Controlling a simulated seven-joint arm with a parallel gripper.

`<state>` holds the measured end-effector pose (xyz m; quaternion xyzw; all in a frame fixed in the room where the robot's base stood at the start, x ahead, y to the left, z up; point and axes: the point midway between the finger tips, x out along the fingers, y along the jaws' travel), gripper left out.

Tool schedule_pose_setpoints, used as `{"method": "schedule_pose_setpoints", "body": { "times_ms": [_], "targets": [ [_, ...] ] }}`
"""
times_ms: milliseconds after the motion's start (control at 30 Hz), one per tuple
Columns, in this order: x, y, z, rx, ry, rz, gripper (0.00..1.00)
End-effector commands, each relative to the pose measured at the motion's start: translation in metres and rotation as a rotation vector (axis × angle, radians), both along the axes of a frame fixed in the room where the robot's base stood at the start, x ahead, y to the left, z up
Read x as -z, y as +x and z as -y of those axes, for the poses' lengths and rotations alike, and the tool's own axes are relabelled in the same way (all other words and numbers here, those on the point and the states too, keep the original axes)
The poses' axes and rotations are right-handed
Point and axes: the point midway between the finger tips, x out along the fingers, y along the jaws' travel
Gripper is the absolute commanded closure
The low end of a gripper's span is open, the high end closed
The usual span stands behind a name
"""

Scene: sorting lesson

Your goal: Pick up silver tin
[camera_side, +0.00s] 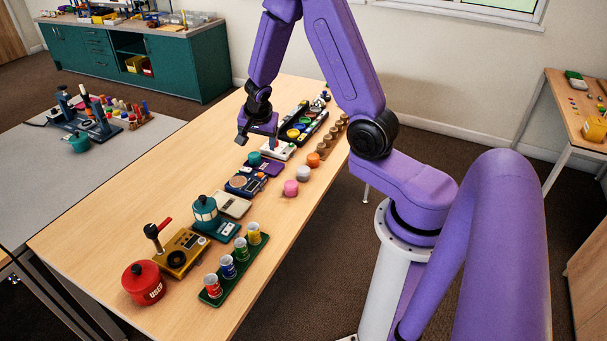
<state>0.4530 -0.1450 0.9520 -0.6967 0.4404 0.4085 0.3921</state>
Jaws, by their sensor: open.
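The silver tin (303,174) appears to be the small grey round piece on the wooden table (130,220), near its right edge. It stands between a pink round piece (290,188) and an orange one (313,160). My gripper (257,141) points down with its two fingers apart, empty as far as I can see. It is up and to the left of the silver tin in the picture, over the row of devices and apart from the tin. A white device (279,150) is just beside my right fingertip.
A teal round piece on a purple base (262,165) sits below my gripper. A black tray with coloured cups (303,124) and several brown pieces (334,131) lie farther back. A red pot (143,284) and a green can rack (232,272) are nearer the front.

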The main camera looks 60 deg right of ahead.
Motion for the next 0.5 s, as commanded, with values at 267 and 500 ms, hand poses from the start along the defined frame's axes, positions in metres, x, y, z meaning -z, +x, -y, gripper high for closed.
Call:
{"method": "schedule_pose_setpoints", "body": {
  "times_ms": [267,500],
  "targets": [
    [0.026,-0.054,0.054,0.348,-0.04,-0.163,0.24],
    [0.038,-0.063,0.064,0.394,-0.043,-0.19,0.24]
  ]
}}
